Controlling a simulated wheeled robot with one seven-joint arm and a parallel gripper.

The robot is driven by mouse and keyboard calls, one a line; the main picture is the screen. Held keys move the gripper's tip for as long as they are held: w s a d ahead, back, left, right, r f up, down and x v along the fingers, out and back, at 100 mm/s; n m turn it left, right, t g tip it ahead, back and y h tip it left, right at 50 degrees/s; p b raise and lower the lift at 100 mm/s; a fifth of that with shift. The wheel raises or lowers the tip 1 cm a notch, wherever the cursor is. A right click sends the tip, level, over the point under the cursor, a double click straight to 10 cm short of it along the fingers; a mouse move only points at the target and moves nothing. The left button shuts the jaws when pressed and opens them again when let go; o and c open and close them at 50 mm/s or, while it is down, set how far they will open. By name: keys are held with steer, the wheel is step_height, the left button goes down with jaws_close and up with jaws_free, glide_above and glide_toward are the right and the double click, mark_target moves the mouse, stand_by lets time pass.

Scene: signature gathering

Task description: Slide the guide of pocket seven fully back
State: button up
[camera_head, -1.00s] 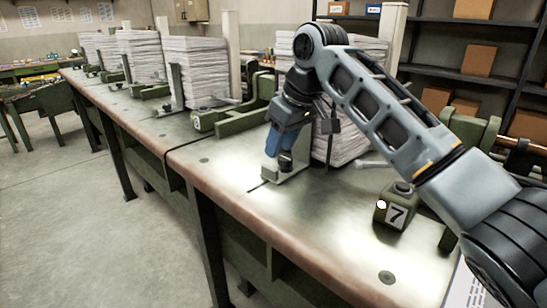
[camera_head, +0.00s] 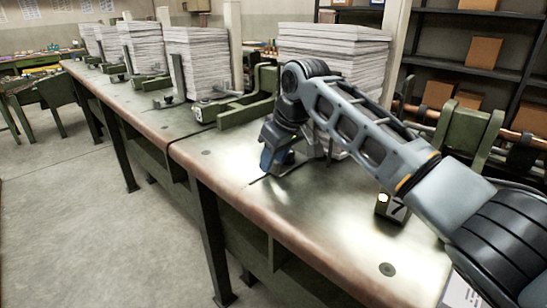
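The block marked 7 (camera_head: 391,208) sits on the metal bench top, partly covered by my forearm. The tall paper stack (camera_head: 335,45) of this pocket stands behind my arm. My gripper (camera_head: 273,162), with blue fingers, is low over the bench in front of the stack, at the guide's place. The guide is mostly hidden behind my gripper and wrist, so I cannot tell whether they touch. The finger gap cannot be made out.
Green frames (camera_head: 252,100) stand left of the stack, and more paper stacks (camera_head: 196,62) line the bench to the far left. A green bracket (camera_head: 470,128) and a copper-coloured bar are at right. The front strip of the bench (camera_head: 300,215) is clear.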

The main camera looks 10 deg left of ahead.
jaws_close()
stand_by(0.3)
steer(key=s+a+p, duration=0.4)
steer(key=s, duration=0.1)
steer(key=shift+s+a+r, duration=0.1)
steer(key=shift+s+r, duration=0.05)
steer(key=shift+s, duration=0.05)
steer(key=shift+s+a+f, duration=0.2)
steer(key=shift+s, duration=0.05)
steer(key=shift+o, duration=0.7)
jaws_free()
steer(key=shift+s+f, duration=0.1)
